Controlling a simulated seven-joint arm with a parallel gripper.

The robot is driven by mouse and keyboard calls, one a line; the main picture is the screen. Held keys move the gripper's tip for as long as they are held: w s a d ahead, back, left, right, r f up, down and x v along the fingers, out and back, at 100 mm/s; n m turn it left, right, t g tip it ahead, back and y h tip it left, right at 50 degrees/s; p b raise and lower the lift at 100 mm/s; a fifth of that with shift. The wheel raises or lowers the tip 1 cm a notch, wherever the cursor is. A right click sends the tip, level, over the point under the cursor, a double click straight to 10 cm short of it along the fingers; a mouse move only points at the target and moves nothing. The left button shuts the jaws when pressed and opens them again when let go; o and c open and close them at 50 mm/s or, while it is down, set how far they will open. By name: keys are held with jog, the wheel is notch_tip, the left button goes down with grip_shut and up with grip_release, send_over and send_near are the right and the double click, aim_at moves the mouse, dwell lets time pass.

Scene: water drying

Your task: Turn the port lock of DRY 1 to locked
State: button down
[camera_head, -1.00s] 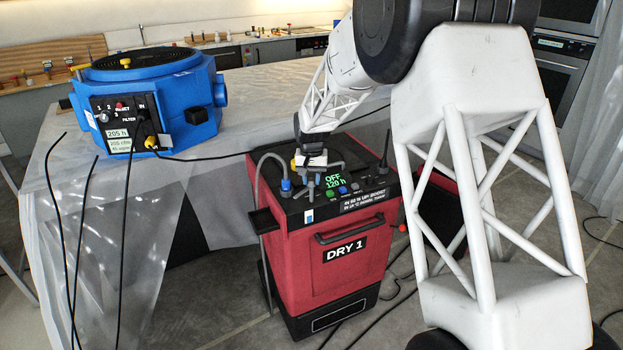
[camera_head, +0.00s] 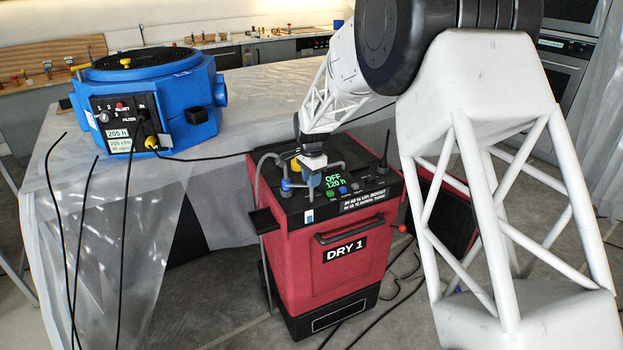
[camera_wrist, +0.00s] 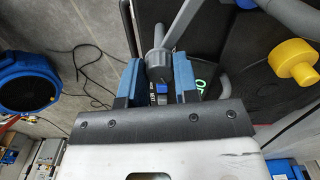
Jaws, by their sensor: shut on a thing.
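DRY 1 is a red dehumidifier (camera_head: 335,270) with a black top, and its display reads OFF and 120 h. My gripper (camera_head: 310,187) is over the left part of that top. In the wrist view, the blue fingers of my gripper (camera_wrist: 157,75) are shut on a grey round fitting with a grey tube or bar running up from it. This fitting looks like the port lock (camera_wrist: 157,60). A small blue mark (camera_wrist: 162,88) shows between the fingers. Its lock marking cannot be read. In the head view my gripper mostly hides the fitting.
A yellow knob (camera_wrist: 295,62) stands close to the right in the wrist view. A grey hose (camera_head: 262,190) runs down the machine's left side. A black antenna (camera_head: 385,148) rises at its right. A blue air unit (camera_head: 150,95) stands on the sheet-covered table at left.

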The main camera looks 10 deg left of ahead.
jog(key=m, duration=0.4)
jog(key=shift+m, duration=0.4)
jog(key=c, duration=0.9)
grip_release()
jog(key=shift+o, duration=0.2)
jog(key=shift+r, duration=0.1)
jog(key=shift+r, duration=3.8)
